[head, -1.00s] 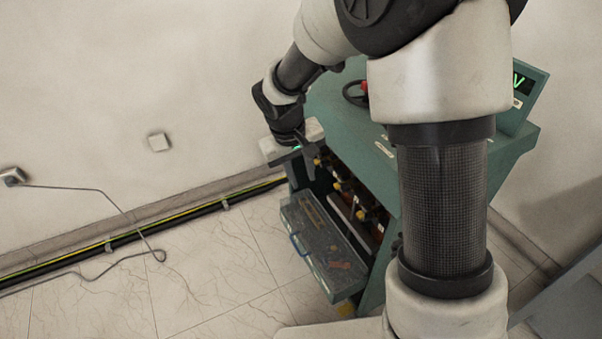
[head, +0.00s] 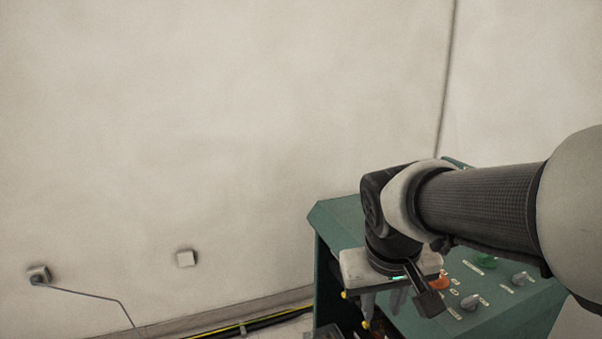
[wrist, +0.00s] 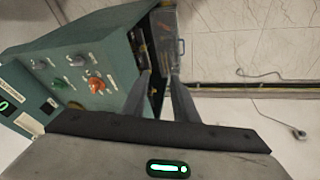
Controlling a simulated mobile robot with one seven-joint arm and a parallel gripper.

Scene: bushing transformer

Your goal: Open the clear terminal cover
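The green transformer cabinet (head: 345,215) stands at the lower right of the head view, and its top left corner shows in the wrist view (wrist: 85,45). In the wrist view, the clear terminal cover (wrist: 167,30) with its blue-grey handle (wrist: 181,47) projects outward from the cabinet's open, dark front. In the head view only a small part at the bottom edge may be the cover. My gripper (head: 383,312) is above the cabinet's front edge, pointing down. Its two fingers (wrist: 160,74) are apart with nothing visible between them. The cover lies beyond the fingertips, apart from them.
The control panel has an orange knob (wrist: 95,84), a green knob (head: 486,261) and grey knobs. Yellow-tipped terminals (head: 365,324) show below the panel. A cable (head: 90,295) runs from a wall box (head: 39,274). The floor left of the cabinet looks clear.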

